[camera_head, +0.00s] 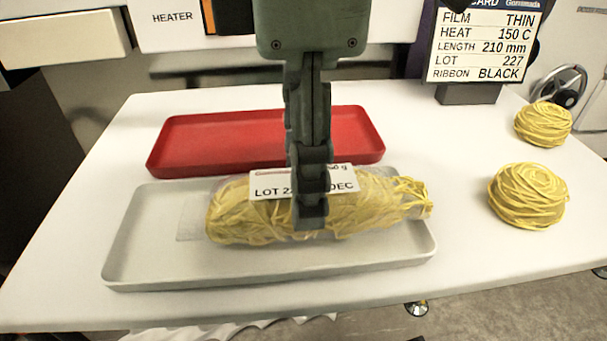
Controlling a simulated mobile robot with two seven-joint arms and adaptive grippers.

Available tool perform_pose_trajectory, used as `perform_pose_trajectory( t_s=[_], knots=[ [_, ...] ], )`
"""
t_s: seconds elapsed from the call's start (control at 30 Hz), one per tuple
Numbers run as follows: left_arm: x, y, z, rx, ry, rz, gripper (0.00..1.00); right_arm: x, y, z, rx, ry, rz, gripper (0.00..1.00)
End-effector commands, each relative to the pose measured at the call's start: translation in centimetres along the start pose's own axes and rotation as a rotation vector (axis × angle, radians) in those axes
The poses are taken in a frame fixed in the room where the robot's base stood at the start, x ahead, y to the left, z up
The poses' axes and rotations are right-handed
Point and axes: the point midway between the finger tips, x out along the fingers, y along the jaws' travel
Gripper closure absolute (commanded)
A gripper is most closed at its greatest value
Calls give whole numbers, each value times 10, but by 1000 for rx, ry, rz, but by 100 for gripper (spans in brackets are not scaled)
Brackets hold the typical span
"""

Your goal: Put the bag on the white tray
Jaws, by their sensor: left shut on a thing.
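The bag (365,208) is clear film around yellow noodles, with a white label that reads LOT and is partly hidden. It lies lengthwise over the white tray (140,262), within its outline; I cannot tell whether it touches the tray floor. My left gripper (310,215) comes down from above and is shut on the middle of the bag, covering part of the label. My right gripper is not in view.
A red tray (215,145) lies just behind the white tray. Two noodle nests (528,195) (543,123) sit at the right of the white table (470,245). A sign (482,45) stands at the back right. The table's front edge is close to the white tray.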

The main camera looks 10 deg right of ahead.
Motion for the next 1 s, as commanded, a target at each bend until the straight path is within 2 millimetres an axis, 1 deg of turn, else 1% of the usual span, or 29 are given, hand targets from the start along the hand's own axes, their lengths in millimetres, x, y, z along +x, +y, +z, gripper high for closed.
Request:
perform_pose_trajectory(
  t_s=[0.4, 0.43, 0.57, 0.6, 0.93, 1.0],
  knots=[
    [2, 0, 0, 0, -1, 0, 95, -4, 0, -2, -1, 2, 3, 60],
    [2, 0, 0, 0, 0, 0, 53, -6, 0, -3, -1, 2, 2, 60],
    [2, 0, 0, 0, 0, 0, 37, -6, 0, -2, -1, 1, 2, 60],
    [2, 0, 0, 0, 0, 0, 36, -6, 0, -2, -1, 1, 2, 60],
    [-1, 0, 0, 0, 0, 0, 36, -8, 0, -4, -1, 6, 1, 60],
    [-7, 0, 1, -1, -2, 2, 36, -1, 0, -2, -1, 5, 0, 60]
  ],
)
